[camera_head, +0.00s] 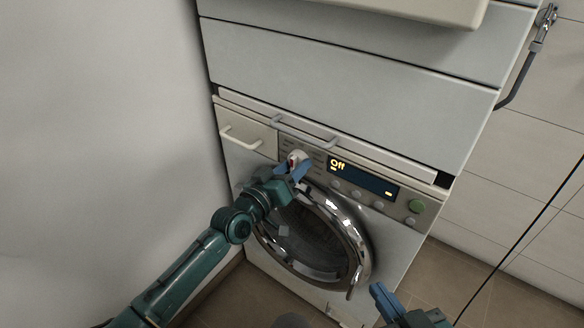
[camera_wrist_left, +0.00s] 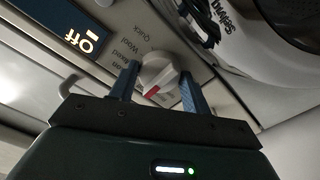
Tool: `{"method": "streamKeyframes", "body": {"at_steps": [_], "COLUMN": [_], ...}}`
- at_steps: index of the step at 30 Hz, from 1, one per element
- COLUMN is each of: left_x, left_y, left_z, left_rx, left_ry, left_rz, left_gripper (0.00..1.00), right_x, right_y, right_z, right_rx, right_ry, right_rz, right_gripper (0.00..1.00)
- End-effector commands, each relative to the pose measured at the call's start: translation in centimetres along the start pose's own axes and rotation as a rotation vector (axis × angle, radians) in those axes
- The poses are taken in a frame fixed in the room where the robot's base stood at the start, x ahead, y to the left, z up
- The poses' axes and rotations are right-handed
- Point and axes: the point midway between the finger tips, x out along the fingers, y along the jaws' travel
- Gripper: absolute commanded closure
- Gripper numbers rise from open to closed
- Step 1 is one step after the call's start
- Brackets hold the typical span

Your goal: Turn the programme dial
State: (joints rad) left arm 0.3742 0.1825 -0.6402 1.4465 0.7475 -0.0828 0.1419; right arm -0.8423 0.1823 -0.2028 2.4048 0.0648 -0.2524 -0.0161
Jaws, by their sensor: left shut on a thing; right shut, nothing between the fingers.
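The programme dial (camera_head: 297,156) is a white knob on the dryer's front panel, left of the display. In the left wrist view the dial (camera_wrist_left: 158,72) shows a red mark and is surrounded by printed labels. My left gripper (camera_head: 293,171) is at the dial, with one blue finger on each side of it. The left wrist view shows both fingers (camera_wrist_left: 158,88) shut on the dial. The display (camera_head: 362,178) reads "Off". My right gripper (camera_head: 380,297) is shut and empty, low in front of the machine, apart from it.
The round chrome-rimmed door (camera_head: 352,236) lies below the panel. A drawer handle (camera_head: 240,138) juts out left of the dial, and a bar handle (camera_head: 303,133) sits above it. Several buttons and a green button (camera_head: 416,206) are to the right. A wall stands close on the left.

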Motion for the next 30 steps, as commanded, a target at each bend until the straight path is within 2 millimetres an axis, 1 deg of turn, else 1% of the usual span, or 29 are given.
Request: {"method": "streamKeyframes", "body": {"at_steps": [2, 3, 10, 17, 20, 23, 27, 30], "left_x": [0.0, 0.0, 0.0, -0.1, -0.6, -2.0, -5.0, -7.3], "left_y": [0.0, 0.0, 0.0, 0.0, -0.1, 0.0, 0.0, 0.0], "left_z": [0.2, 0.2, 0.1, 0.0, 0.0, 0.0, 0.0, 0.0], "left_rx": [0.0, 0.0, 0.001, 0.002, 0.002, 0.001, 0.002, 0.003], "left_ry": [-0.003, -0.003, -0.002, -0.001, -0.002, -0.002, -0.004, -0.004], "left_rz": [0.0, 0.0, 0.0, 0.0, -0.001, -0.002, -0.002, -0.002], "left_gripper": [0.75, 0.5, 0.31, 0.31, 0.31, 0.31, 0.31, 0.31], "right_x": [0.0, 0.0, 0.0, 0.0, 0.0, -0.1, -0.5, -0.5], "right_y": [0.0, 0.0, -0.1, -0.1, -0.1, -0.1, 0.0, -0.1], "right_z": [0.0, 0.0, 0.1, 0.1, 0.0, -0.4, -0.8, -0.6], "right_rx": [0.001, 0.001, 0.002, 0.002, 0.004, 0.008, 0.018, 0.023], "right_ry": [-0.001, -0.001, -0.002, -0.003, -0.004, 0.0, 0.002, -0.012], "right_rz": [0.0, 0.0, 0.0, -0.001, -0.001, -0.001, 0.002, 0.002], "right_gripper": [1.0, 1.0, 1.0, 1.0, 1.0, 1.0, 1.0, 1.0]}}
